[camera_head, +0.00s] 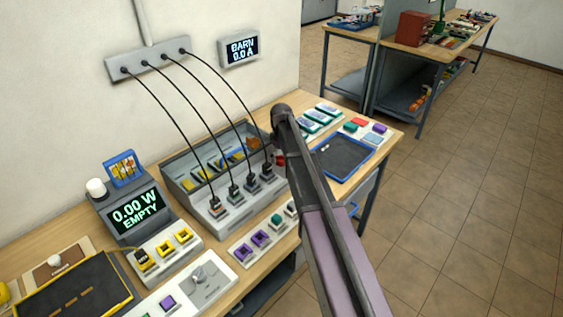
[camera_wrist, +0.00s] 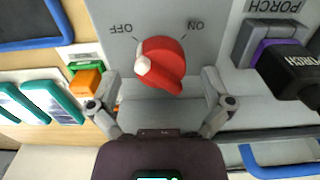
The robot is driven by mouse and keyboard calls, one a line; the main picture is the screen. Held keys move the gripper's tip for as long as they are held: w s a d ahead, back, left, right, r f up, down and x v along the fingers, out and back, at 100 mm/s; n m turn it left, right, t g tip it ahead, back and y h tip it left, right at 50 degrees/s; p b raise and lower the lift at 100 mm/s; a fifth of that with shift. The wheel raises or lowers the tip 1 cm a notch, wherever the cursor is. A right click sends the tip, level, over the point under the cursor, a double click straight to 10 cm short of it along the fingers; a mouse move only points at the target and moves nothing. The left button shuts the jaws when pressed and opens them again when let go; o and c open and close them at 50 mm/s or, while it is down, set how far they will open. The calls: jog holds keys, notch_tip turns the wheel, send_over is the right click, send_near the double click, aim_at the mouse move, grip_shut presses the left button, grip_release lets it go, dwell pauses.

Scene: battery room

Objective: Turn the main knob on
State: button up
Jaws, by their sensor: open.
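The main knob (camera_wrist: 165,72) is red with a white mark on its left side in the wrist view. It sits on a grey panel (camera_wrist: 165,20) with OFF and ON printed upside down. The white mark is on the OFF side. My gripper (camera_wrist: 160,84) is open, with one finger on each side of the knob; I cannot tell whether either touches it. In the head view a bit of the red knob (camera_head: 281,159) shows beside my arm, which hides the rest of it and my gripper's fingers.
An orange block (camera_wrist: 87,82) is at left. In the head view, several black cables (camera_head: 213,105) hang to plugs, and a blue-rimmed tray (camera_head: 345,155) lies at right.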

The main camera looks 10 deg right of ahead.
jog(key=shift+f, duration=0.3)
jog(key=c, duration=1.2)
jog(key=shift+o, duration=0.2)
